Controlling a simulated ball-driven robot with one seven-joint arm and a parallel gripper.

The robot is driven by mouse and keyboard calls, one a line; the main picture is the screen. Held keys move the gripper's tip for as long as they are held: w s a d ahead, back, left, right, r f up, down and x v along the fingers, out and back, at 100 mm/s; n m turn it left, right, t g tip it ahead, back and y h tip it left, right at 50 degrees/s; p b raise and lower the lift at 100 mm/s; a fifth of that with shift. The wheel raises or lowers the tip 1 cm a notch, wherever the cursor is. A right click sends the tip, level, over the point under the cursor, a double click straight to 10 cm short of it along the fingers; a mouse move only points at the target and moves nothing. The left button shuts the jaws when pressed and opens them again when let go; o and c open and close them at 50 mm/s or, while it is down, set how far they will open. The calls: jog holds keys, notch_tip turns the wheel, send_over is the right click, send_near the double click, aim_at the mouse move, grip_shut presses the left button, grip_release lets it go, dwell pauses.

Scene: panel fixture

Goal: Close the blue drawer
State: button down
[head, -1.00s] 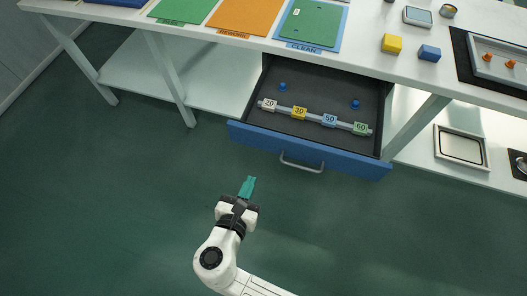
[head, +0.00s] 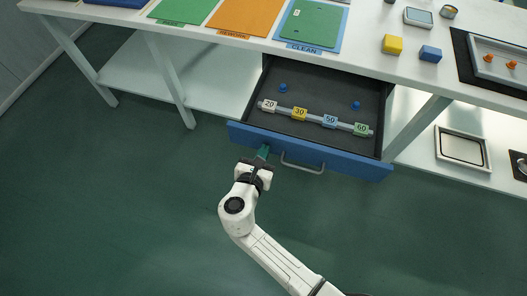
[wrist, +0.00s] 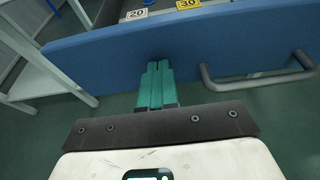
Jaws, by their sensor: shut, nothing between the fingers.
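The blue drawer (head: 350,163) is pulled out from under the white bench, its dark tray (head: 318,88) showing. Its grey bar handle (head: 302,165) sits at the middle of the front. My gripper (head: 263,151) is shut and empty, with green fingers, at the drawer front left of the handle. In the wrist view the blue drawer front (wrist: 110,55) spans the picture, and the shut fingertips of my gripper (wrist: 158,66) are at its lower part. The handle (wrist: 258,78) is to their right. I cannot tell whether the fingertips touch the front.
The drawer holds a rail with numbered blocks (head: 299,114) and two blue knobs (head: 283,87). The white bench top (head: 370,30) carries coloured mats, a yellow block (head: 392,44) and a blue block (head: 430,53). Bench legs (head: 171,82) stand on either side. The green floor in front is clear.

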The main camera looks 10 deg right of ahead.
aim_at(290, 84)
jog(key=shift+w+d, duration=0.1)
jog(key=w+d+b, duration=0.4)
jog(key=w+d, duration=0.1)
jog(key=w, duration=0.3)
jog(key=w+d+b, duration=0.4)
jog(key=w+d, duration=0.1)
jog(key=w, duration=0.4)
jog(key=w+d+b, duration=0.4)
jog(key=w+d, duration=0.1)
jog(key=w, duration=0.4)
jog(key=shift+f+b, duration=0.15)
jog(key=shift+b, duration=0.15)
jog(key=shift+w+d+b, duration=0.3)
jog(key=shift+w, duration=0.2)
jog(key=shift+w+r, duration=0.1)
jog(key=shift+r, duration=0.35)
